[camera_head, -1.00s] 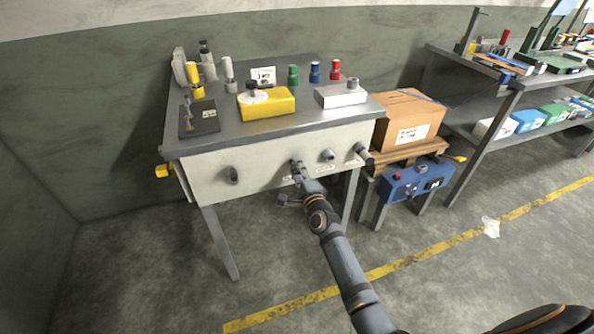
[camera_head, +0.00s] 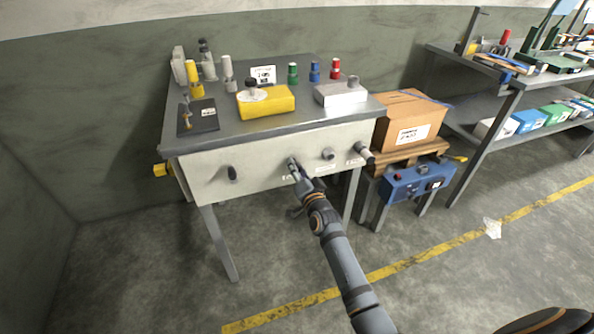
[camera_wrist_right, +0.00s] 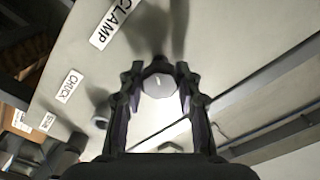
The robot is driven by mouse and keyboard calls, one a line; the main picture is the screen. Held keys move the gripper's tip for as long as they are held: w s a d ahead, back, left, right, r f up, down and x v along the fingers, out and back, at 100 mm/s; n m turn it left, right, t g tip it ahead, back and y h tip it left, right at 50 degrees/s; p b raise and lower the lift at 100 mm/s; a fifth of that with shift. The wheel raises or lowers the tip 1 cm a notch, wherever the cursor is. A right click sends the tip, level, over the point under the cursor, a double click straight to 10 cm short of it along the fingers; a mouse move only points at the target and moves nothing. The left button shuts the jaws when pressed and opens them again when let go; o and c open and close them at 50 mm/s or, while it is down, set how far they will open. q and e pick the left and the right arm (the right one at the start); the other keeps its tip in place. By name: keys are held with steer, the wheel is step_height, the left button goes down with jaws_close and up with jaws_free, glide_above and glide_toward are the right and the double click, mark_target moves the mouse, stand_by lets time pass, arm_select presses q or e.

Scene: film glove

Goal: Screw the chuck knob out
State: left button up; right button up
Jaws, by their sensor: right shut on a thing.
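The front panel of the workbench (camera_head: 262,160) carries a row of dark and grey knobs. My right gripper (camera_head: 294,170) is at the second knob from the left. In the right wrist view, its fingers (camera_wrist_right: 161,84) are shut around a round grey knob (camera_wrist_right: 160,84), with the CLAMP label (camera_wrist_right: 110,22) nearest to it. The CHUCK label (camera_wrist_right: 69,85) is beside the neighbouring knob (camera_wrist_right: 101,119), which shows in the head view as the third knob (camera_head: 328,154) and is untouched. My left gripper is not in view.
The far-right knob (camera_head: 364,152) sticks out at the panel's right end, and the far-left knob (camera_head: 232,173) stands alone. A cardboard box (camera_head: 408,120) and blue unit (camera_head: 415,181) stand right of the bench.

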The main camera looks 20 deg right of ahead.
steer(key=n+b, duration=0.1)
steer(key=n, duration=0.2)
steer(key=shift+n, duration=0.9)
steer(key=n+b, duration=0.2)
steer(key=n, duration=0.5)
steer(key=shift+b, duration=0.3)
steer(key=n, duration=0.3)
steer(key=shift+n+b, duration=0.35)
steer(key=shift+n, duration=0.95)
steer(key=n, duration=0.3)
steer(key=shift+r+n+b, duration=0.1)
steer(key=shift+n+b, duration=0.2)
steer(key=shift+b, duration=0.05)
steer(key=n, duration=0.3)
steer(key=shift+n, duration=0.4)
steer(key=n+b, duration=0.1)
steer(key=n, duration=0.2)
steer(key=shift+n, duration=1.1)
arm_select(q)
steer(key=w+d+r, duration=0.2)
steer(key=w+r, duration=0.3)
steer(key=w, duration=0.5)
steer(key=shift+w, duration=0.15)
arm_select(e)
steer(key=shift+r+n, duration=0.1)
steer(key=shift+n, duration=0.3)
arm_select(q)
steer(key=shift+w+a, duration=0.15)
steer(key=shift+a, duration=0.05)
